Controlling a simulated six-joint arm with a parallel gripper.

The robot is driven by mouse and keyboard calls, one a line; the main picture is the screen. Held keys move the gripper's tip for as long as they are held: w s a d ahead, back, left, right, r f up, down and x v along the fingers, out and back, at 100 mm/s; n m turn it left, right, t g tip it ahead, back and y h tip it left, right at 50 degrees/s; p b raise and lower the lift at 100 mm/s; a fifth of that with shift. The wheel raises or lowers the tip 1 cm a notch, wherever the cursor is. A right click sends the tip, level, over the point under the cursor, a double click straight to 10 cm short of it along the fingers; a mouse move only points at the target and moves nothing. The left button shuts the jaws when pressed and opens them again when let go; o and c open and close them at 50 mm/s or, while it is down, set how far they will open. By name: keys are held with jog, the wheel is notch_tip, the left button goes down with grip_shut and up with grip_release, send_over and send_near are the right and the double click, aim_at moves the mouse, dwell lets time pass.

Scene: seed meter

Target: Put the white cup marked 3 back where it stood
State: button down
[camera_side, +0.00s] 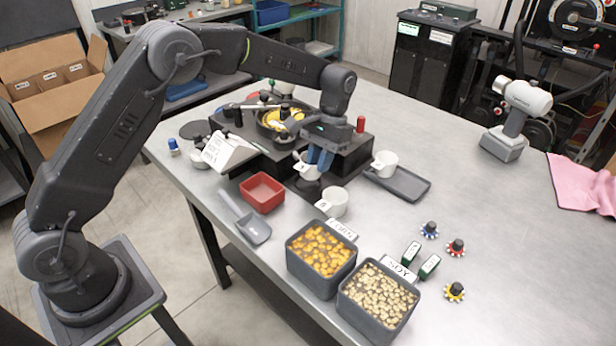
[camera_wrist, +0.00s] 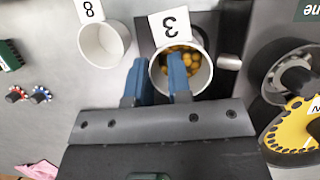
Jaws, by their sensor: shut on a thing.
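The white cup marked 3 (camera_wrist: 207,76) has yellow kernels in it, and its number tag shows at the rim in the wrist view. My gripper (camera_wrist: 156,85) is shut on its wall, one blue finger inside the cup and one outside. In the side view the cup (camera_side: 304,171) is partly hidden by my gripper (camera_side: 318,162), beside the black seed meter (camera_side: 345,160). I cannot tell whether its bottom touches the surface below. A white cup marked 8 (camera_wrist: 103,45) stands close by; it looks empty.
A red bin (camera_side: 262,191), a grey scoop (camera_side: 250,228), a corn bin (camera_side: 322,285) and a soy bin (camera_side: 358,321) are in front.

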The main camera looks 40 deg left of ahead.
aim_at(314, 169)
jog(key=shift+r, duration=0.25)
jog(key=shift+r, duration=1.4)
jog(key=shift+r, duration=0.2)
jog(key=r, duration=0.5)
jog(key=shift+w+d, duration=0.25)
jog(key=shift+w, duration=0.1)
jog(key=w+d+n+t+h, duration=0.1)
jog(key=w+d+n+h, duration=0.1)
jog(key=w+d+n, duration=0.5)
jog(key=shift+m, duration=0.5)
jog(key=shift+w+d+f, duration=0.1)
jog(key=shift+d+f, duration=0.15)
jog(key=shift+f, duration=1.7)
jog(key=shift+w+d+f, duration=0.1)
jog(key=shift+d+f, duration=0.1)
jog(key=shift+f, duration=1.7)
jog(key=shift+d+f, duration=0.25)
jog(key=shift+f, duration=1.7)
jog(key=shift+f, duration=0.5)
